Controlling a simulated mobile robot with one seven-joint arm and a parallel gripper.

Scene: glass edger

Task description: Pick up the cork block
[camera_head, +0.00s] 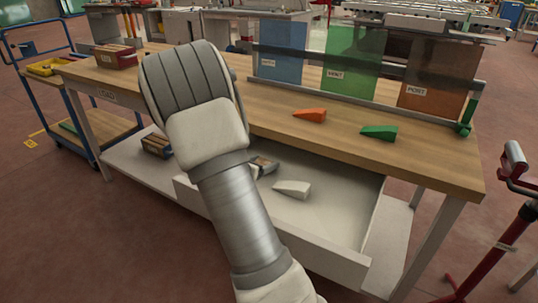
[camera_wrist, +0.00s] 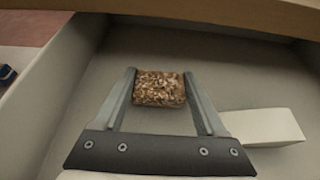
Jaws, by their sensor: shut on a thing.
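The cork block (camera_wrist: 160,88) is a small speckled brown block between the two fingers of my gripper (camera_wrist: 160,100) in the wrist view. Both fingers touch its sides, so the gripper is shut on it. The open white drawer (camera_wrist: 42,100) lies below and around it; I cannot tell whether the block is clear of the drawer floor. In the head view my arm hides most of the gripper, and a small part of the cork block (camera_head: 263,165) shows beside the arm, inside the drawer.
A white wedge (camera_head: 292,189) lies in the drawer to the right of the gripper. The wooden tabletop (camera_head: 400,158) overhangs the drawer's back. On it are an orange wedge (camera_head: 309,115), a green wedge (camera_head: 379,132) and a dark red box (camera_head: 115,57). A red stand (camera_head: 500,235) is at the right.

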